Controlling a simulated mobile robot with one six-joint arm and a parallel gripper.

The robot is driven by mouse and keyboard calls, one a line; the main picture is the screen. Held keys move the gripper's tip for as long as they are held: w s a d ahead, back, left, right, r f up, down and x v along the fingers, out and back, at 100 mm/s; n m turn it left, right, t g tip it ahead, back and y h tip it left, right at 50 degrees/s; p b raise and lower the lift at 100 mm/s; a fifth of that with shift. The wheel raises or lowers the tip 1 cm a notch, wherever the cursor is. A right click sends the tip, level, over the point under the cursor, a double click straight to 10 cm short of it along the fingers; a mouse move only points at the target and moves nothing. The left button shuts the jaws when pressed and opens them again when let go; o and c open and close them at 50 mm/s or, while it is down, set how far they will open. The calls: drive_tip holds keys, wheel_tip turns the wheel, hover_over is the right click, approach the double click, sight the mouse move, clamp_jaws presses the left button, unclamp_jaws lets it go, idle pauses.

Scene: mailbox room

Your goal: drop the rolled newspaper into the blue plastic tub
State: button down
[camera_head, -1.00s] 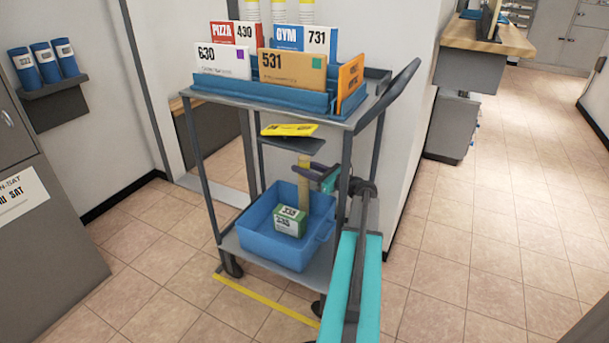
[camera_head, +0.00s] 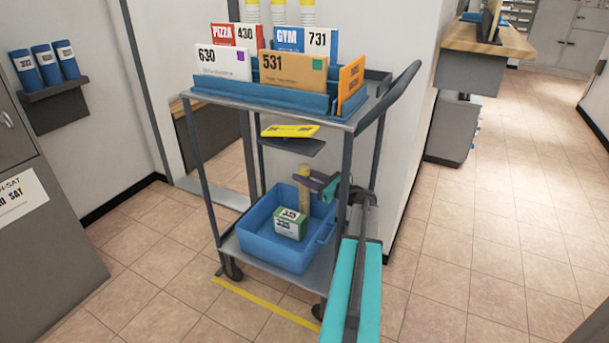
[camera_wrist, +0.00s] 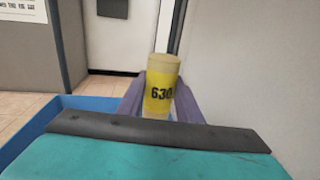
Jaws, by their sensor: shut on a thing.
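The rolled newspaper (camera_head: 304,188) is a pale yellow upright roll. In the wrist view it (camera_wrist: 161,92) carries a yellow band marked 630. My gripper (camera_head: 314,180) is shut on it near its upper part. The blue plastic tub (camera_head: 268,245) stands on the cart's lower shelf. The roll is over the tub, with its lower end inside the tub's outline behind a green and white box (camera_head: 290,223). That box hides the roll's lower end, so I cannot tell whether it touches the tub floor. The tub's rim also shows in the wrist view (camera_wrist: 62,104).
The cart's top tray (camera_head: 285,97) holds several parcels, including one marked 531 (camera_head: 292,69). A small shelf with a yellow item (camera_head: 289,131) sits above the tub. Cart posts (camera_head: 347,160) stand close to my arm. Open tiled floor lies to the right.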

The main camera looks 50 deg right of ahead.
drive_tip(key=shift+f, duration=0.1)
drive_tip(key=c, duration=1.3)
unclamp_jaws()
drive_tip(key=shift+r, duration=0.35)
drive_tip(key=shift+s+r, duration=0.25)
drive_tip(key=shift+r, duration=0.1)
drive_tip(key=s+p, duration=0.1)
drive_tip(key=s, duration=0.2)
drive_tip(key=s+p, duration=0.1)
drive_tip(key=s, duration=0.3)
drive_tip(key=s+d+p, duration=0.1)
drive_tip(key=s+p, duration=0.1)
drive_tip(key=s, duration=0.2)
drive_tip(key=shift+s+f, duration=0.15)
drive_tip(key=shift+s, duration=0.1)
